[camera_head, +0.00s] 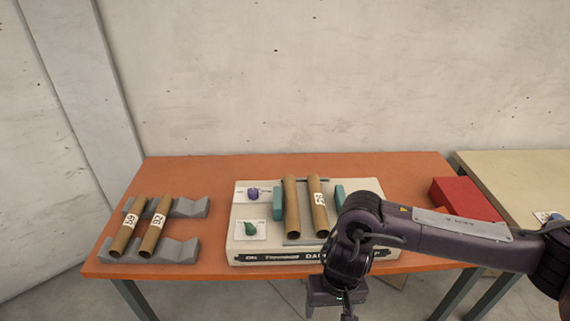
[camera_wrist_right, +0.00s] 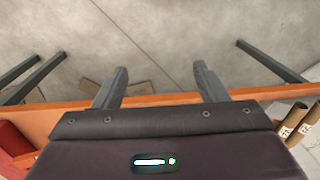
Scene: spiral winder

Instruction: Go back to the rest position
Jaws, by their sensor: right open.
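My right arm comes in from the right in the head view, and its gripper (camera_head: 347,312) hangs down in front of the table's front edge. In the right wrist view the two fingers of this gripper (camera_wrist_right: 160,85) are apart with nothing between them, over the floor. The winder (camera_head: 240,226) is a white box on the table. Two brown cardboard tubes stand tilted or lie on it, a left one (camera_head: 291,205) and a labelled right one (camera_head: 318,206). My left gripper is not in view.
On the orange table (camera_head: 220,170), a grey rack (camera_head: 185,250) at the left holds two labelled tubes, one (camera_head: 128,226) beside the other (camera_head: 156,226). A red box (camera_head: 457,195) sits at the right end. A pale table (camera_head: 510,170) stands further right. Concrete walls are behind.

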